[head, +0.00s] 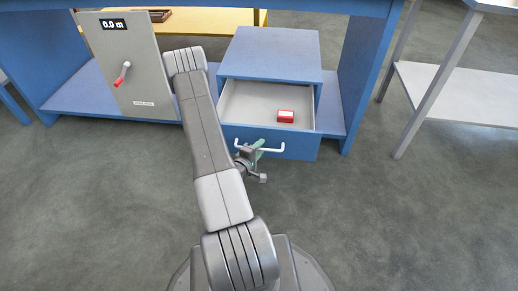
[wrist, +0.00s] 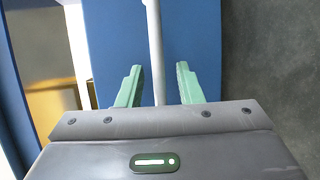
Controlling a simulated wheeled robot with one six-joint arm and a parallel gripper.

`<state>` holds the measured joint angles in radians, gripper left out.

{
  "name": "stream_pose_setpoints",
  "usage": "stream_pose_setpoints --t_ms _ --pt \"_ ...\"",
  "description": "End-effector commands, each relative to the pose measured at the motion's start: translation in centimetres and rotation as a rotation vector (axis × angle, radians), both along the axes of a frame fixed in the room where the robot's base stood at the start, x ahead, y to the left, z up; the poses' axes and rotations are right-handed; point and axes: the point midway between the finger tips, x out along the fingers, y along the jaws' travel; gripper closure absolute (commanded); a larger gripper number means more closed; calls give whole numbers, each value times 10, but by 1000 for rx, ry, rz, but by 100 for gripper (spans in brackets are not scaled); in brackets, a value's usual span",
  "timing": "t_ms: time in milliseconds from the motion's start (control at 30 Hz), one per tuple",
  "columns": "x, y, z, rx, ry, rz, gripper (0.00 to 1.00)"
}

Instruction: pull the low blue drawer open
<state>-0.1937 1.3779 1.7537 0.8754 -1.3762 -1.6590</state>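The low blue drawer (head: 300,146) stands pulled out of its blue cabinet (head: 272,55), and its pale inside shows in the head view. Its white bar handle (head: 272,150) runs across the front. My gripper (head: 258,147) is at the handle, partly hidden by its own wrist. In the wrist view my gripper (wrist: 159,67) has its green fingers apart, one on each side of the handle bar (wrist: 155,50). A gap shows between the bar and each finger, so the fingers are around it but not closed on it.
A grey panel (head: 125,65) with a red-tipped lever and a "0.0 m" display stands at left. The blue bench (head: 355,70) surrounds the cabinet. A grey-legged table (head: 460,95) is at right. The floor (head: 400,220) in front is clear.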

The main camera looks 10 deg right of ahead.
Motion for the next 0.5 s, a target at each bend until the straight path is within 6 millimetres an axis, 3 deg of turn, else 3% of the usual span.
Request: stream_pose_setpoints --t_ms 300,500 --pt "-3 3 1 -1 1 1 67" --pt "-24 21 8 -2 3 5 67"
